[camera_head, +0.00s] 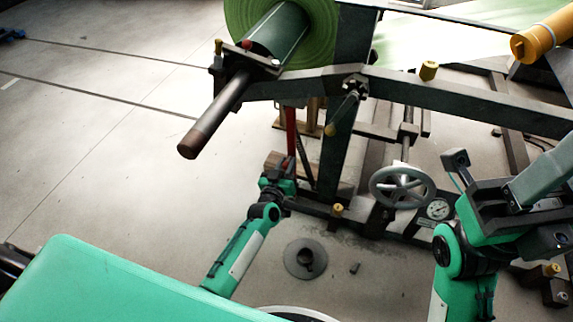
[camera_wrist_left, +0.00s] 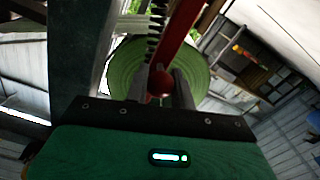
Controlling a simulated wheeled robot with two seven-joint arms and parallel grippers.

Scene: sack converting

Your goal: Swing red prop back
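The red prop (camera_head: 291,130) is a slim red bar standing below the machine's side beam, near the green roll. My left gripper (camera_head: 285,168) is at its lower part. In the left wrist view the red prop (camera_wrist_left: 173,42) runs up from a round red end that sits between the two fingers (camera_wrist_left: 160,88). The fingers appear to close on it from both sides.
The green roll (camera_head: 262,62) sits on a shaft (camera_head: 213,118) that sticks out toward me. A handwheel (camera_head: 402,187) and a gauge (camera_head: 438,209) are right of the left gripper. A round floor plate (camera_head: 305,260) lies in front.

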